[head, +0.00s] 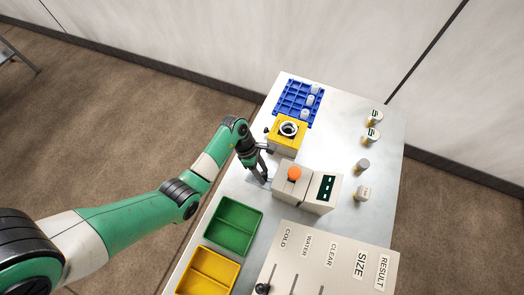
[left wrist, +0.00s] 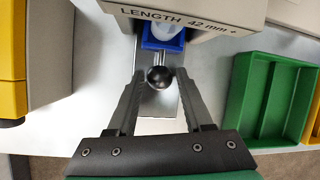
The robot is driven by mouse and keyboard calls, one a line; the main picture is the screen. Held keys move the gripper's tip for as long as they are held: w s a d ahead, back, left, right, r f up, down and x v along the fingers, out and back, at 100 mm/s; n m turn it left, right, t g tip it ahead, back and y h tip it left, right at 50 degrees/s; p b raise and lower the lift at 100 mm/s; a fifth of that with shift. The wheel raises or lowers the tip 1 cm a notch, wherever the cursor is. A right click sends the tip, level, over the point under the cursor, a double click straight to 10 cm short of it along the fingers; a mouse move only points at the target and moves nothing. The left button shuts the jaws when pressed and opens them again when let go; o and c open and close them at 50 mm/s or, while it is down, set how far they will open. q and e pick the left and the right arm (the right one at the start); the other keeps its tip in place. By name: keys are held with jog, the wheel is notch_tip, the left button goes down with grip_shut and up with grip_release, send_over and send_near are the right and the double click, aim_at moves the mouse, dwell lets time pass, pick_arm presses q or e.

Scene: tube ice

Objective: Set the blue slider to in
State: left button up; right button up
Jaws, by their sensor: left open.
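The blue slider (left wrist: 152,42) shows in the left wrist view, partly under the front of a grey box (left wrist: 210,12) labelled "LENGTH 42 mm +". A whitish rounded piece (left wrist: 170,30) sits in the slider. A black ball knob (left wrist: 159,77) stands in front of it on a metal strip. My left gripper (left wrist: 158,80) is open, with one finger on each side of the knob and a gap to each. In the head view my left gripper (head: 264,178) is low beside the grey box (head: 310,195) with an orange button; the slider is hidden there.
Green (head: 212,238) and yellow (head: 181,287) trays lie nearer on the table. Behind are a yellow block (head: 286,146) and a blue rack (head: 291,95) with white pieces. A labelled panel (head: 330,262) stands in front. Several small pieces lie at right.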

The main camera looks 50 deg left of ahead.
pick_arm(q)
grip_shut()
jog(key=shift+r, duration=0.1)
dwell(1.2)
